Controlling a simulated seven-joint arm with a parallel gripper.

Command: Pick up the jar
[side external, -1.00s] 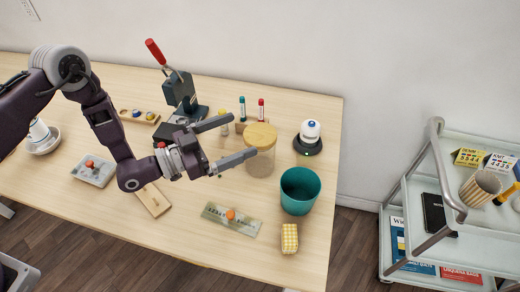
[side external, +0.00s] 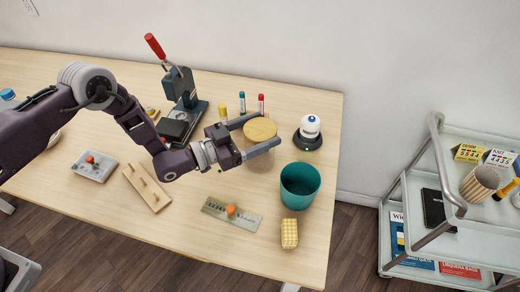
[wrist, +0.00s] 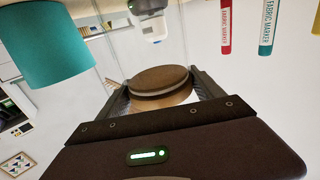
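The jar (side external: 260,131) stands on the table with a round wooden lid and a clear body. My gripper (side external: 262,132) is open, with one finger on each side of the jar near its top. In the wrist view the jar's lid (wrist: 160,79) sits between the two fingers of my gripper (wrist: 160,92). The fingers hide part of the jar's sides in the side view. I cannot tell whether either finger touches the jar.
A teal cup (side external: 300,186) stands close in front right of the jar. A white-and-black device (side external: 309,133) is behind right. Fabric markers (side external: 242,101) stand behind. A ruler with an orange item (side external: 231,211) and a yellow checked block (side external: 289,233) lie in front.

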